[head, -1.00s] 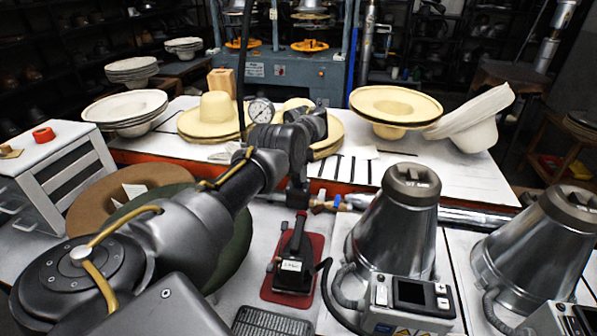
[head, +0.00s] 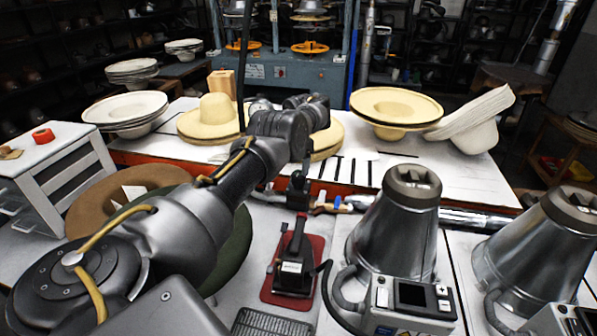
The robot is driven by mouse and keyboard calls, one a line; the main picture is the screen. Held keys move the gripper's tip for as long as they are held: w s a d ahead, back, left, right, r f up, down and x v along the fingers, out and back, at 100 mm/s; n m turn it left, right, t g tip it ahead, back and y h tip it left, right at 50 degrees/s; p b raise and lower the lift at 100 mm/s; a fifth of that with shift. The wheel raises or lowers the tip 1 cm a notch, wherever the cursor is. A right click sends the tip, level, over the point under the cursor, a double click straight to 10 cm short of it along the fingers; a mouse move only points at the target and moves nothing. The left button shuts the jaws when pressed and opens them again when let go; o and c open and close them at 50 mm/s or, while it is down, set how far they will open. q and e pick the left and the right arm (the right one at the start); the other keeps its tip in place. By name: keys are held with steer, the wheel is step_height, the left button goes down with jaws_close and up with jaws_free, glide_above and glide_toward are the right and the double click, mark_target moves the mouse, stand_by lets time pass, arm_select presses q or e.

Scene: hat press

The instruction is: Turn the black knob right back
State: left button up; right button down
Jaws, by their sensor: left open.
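A horizontal pipe with brass and blue fittings (head: 338,204) runs along the front edge of the back table. A small black knob-like part (head: 297,198) sits at its left end, just above the iron. My left arm reaches in from the left and bends down over this spot. My left gripper (head: 299,180) is small and dark there, open, at or just above the black part. Dark on dark, I cannot tell whether the fingers touch it or are around it. My right gripper is not in view.
A black iron (head: 294,262) rests on a red pad (head: 314,285) below the pipe. Metal cone steamers (head: 395,225) stand to the right. Straw hats (head: 213,115) and pale hat stacks (head: 125,108) lie on the back table and at left. A white drawer unit (head: 60,165) stands at left.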

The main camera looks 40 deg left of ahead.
mark_target(298, 172)
arm_select(q)
step_height(298, 172, up, 7)
stand_by(0.3)
steer(key=shift+a+f, duration=0.1)
steer(key=shift+f, duration=0.05)
stand_by(0.3)
